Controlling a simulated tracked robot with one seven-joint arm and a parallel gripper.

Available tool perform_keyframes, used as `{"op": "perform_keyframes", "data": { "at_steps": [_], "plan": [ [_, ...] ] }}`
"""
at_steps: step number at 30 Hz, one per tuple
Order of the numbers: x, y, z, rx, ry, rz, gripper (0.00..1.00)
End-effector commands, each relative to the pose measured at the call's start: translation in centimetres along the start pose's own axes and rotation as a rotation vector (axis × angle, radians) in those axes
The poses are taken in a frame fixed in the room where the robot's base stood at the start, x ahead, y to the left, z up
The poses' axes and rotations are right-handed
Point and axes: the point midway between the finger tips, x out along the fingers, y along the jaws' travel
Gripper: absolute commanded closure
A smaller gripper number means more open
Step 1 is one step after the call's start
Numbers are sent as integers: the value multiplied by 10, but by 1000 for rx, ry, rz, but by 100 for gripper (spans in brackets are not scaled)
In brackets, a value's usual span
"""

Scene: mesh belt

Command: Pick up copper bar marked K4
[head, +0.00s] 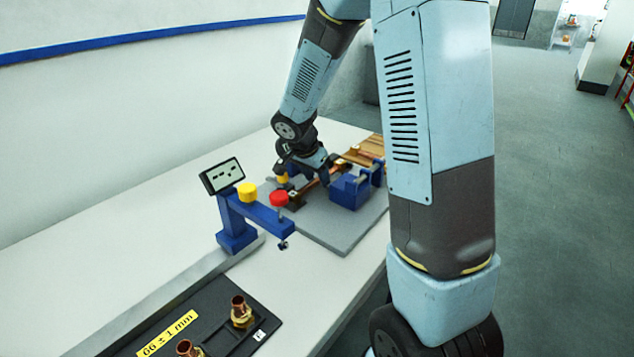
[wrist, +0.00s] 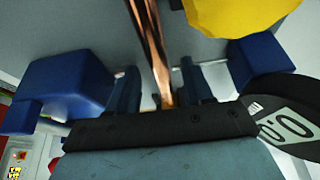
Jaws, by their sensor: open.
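A shiny copper bar (wrist: 148,30) runs down the middle of the wrist view. It passes between the two dark blue fingers of my gripper (wrist: 158,78), which stand apart on either side of it. No K4 mark is legible on the bar in either view. In the head view my gripper (head: 309,178) is low over the grey plate (head: 342,232), at a copper bar (head: 312,186) that lies slantwise beside blue blocks. The fingertips there are small, and the arm partly hides the bar.
A blue block (head: 349,191) stands just right of my gripper. A blue stand with a display (head: 222,175), a yellow knob (head: 248,193) and a red knob (head: 279,198) is to the left. A black tray (head: 205,318) with copper fittings lies in front.

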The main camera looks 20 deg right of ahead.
Motion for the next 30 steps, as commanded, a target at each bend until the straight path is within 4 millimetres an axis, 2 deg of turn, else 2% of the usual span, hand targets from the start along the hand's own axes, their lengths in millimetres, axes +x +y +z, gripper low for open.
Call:
{"op": "perform_keyframes", "data": {
  "at_steps": [9,25,30],
  "plan": [
    [6,0,0,0,0,0,49],
    [6,1,0,1,-1,1,99],
    [6,1,0,1,-1,1,100]
  ]
}}
